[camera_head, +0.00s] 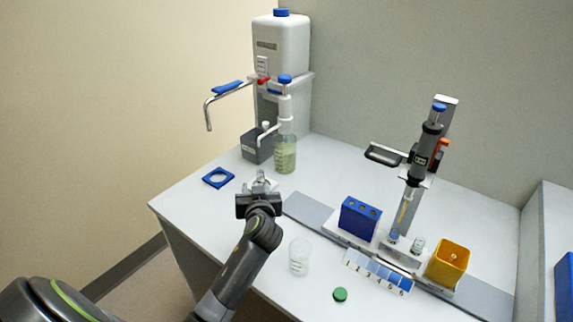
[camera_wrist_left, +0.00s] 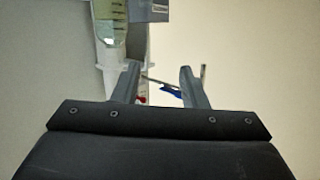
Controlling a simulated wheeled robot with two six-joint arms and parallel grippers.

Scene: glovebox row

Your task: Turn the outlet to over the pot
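The outlet (camera_head: 210,105) is a bent metal pipe with a blue grip (camera_head: 227,87). It runs left from the red-marked tap of the white tank (camera_head: 282,42), and its end points down. In the left wrist view the blue grip (camera_wrist_left: 171,91) shows between the fingers, in the distance. I cannot tell which vessel is the pot; a clear cup (camera_head: 299,257) stands at the table front and a grey open container (camera_head: 257,146) below the tank. My left gripper (camera_head: 261,180) is open and empty above the table, apart from the outlet. My right gripper is not in view.
A bottle of greenish liquid with a pump top (camera_head: 285,152) stands behind my left gripper. A blue square ring (camera_head: 218,178) lies at left. A blue rack (camera_head: 360,217), syringe stand (camera_head: 412,190), yellow box (camera_head: 448,262) and green cap (camera_head: 340,294) are at right.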

